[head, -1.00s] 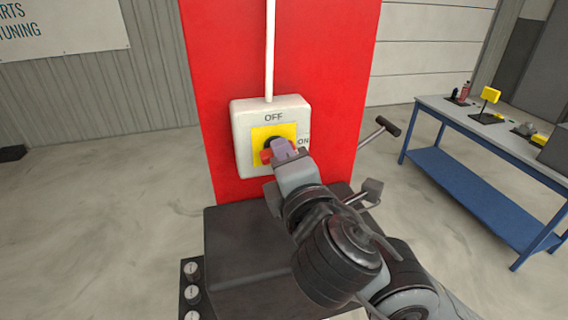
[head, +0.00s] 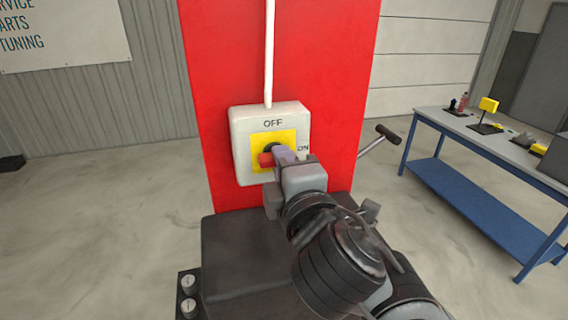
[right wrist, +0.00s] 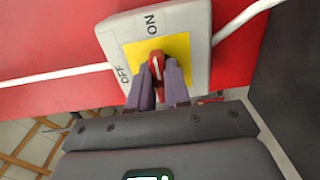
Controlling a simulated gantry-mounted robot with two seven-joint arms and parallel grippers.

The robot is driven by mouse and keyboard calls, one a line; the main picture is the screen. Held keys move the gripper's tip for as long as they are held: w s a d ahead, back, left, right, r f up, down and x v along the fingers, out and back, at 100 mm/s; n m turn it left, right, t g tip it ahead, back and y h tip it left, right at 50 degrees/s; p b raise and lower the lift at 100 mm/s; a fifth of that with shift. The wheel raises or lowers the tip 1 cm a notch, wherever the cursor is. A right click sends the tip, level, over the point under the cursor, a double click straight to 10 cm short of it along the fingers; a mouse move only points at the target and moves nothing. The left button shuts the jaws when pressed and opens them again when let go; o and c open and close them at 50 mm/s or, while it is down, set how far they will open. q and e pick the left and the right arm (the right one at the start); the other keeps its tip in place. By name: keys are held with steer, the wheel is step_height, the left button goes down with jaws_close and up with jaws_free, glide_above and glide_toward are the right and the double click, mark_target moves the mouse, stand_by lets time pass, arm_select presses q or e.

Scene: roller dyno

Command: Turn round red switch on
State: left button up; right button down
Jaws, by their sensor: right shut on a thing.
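The round red switch (head: 265,160) sits on a yellow plate (head: 258,142) on a pale box, with OFF printed above it and ON to its right. Its red handle lies roughly level in the head view, in line with the ON label. My right gripper (head: 284,156) covers the handle's right part. In the right wrist view, the two fingers of my right gripper (right wrist: 158,78) are closed on either side of the red handle (right wrist: 156,64), which points toward ON. My left gripper is not in view.
The switch box (head: 240,124) is fixed to a red column (head: 330,60), with a white conduit (head: 269,50) above. A dark block (head: 240,250) stands below. A black-ended lever (head: 387,134) sticks out at right. A blue workbench (head: 480,145) stands further right.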

steer(key=c, duration=1.2)
jaws_free()
steer(key=shift+w+f, duration=0.1)
steer(key=shift+f, duration=0.1)
steer(key=shift+o, duration=0.6)
steer(key=shift+r, duration=0.15)
steer(key=v, duration=1)
steer(key=shift+s, duration=0.4)
